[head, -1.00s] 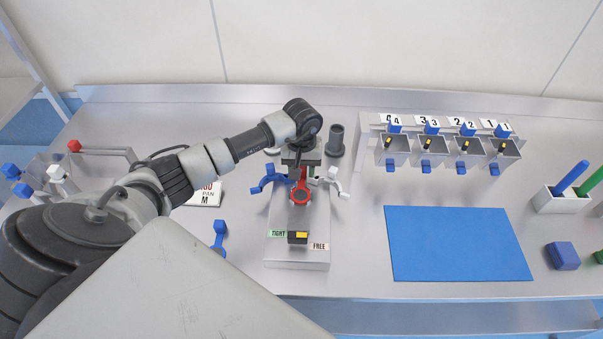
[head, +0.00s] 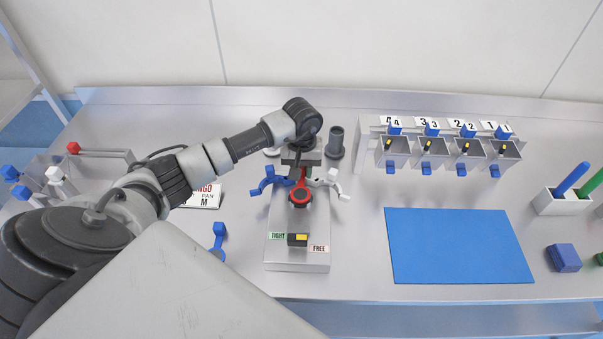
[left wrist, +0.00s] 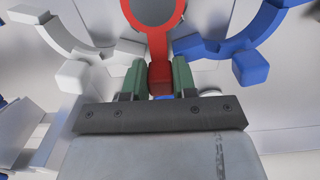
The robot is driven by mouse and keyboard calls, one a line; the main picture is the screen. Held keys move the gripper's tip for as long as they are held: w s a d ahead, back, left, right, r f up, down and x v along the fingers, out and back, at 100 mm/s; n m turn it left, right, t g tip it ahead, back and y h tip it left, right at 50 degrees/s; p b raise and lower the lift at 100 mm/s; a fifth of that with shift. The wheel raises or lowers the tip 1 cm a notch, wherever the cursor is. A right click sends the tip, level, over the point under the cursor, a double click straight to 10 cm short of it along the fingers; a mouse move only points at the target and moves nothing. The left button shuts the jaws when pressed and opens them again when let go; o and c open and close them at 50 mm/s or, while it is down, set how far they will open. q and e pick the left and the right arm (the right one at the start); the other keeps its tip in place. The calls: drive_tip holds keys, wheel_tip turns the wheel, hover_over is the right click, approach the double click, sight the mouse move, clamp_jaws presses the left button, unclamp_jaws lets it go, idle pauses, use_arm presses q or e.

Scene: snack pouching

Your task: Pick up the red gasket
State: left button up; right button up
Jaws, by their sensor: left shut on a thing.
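The red gasket (head: 300,199) is a ring with a stem, over the metal fixture (head: 283,258) in the middle of the table. My left gripper (head: 302,172) comes down over the fixture from behind the ring. In the left wrist view, its green fingertips (left wrist: 158,80) are shut on the red block at the end of the gasket's stem (left wrist: 158,49). The ring's upper part is cut off there. I cannot tell whether the ring touches the fixture. My right gripper is not in view.
A blue forked part (head: 268,179) and a white one (head: 330,181) flank the ring closely. A dark cylinder (head: 335,142) stands behind. Several numbered bins (head: 428,148) and a blue mat (head: 458,245) are at right. A blue part (head: 219,238) lies left of the fixture.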

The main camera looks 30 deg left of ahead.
use_arm(q)
wheel_tip(320, 180, up, 3)
drive_tip(key=shift+f+b, duration=0.1)
drive_tip(key=shift+b, duration=0.65)
drive_tip(key=d+r+b, duration=0.1)
drive_tip(key=d+r, duration=0.2)
drive_tip(key=d, duration=0.2)
drive_tip(key=s+d+r+b, duration=0.1)
drive_tip(key=d+r+b, duration=0.1)
drive_tip(key=d+r, duration=0.2)
drive_tip(key=d, duration=0.2)
drive_tip(key=shift+d, duration=0.3)
drive_tip(key=shift+s, duration=0.1)
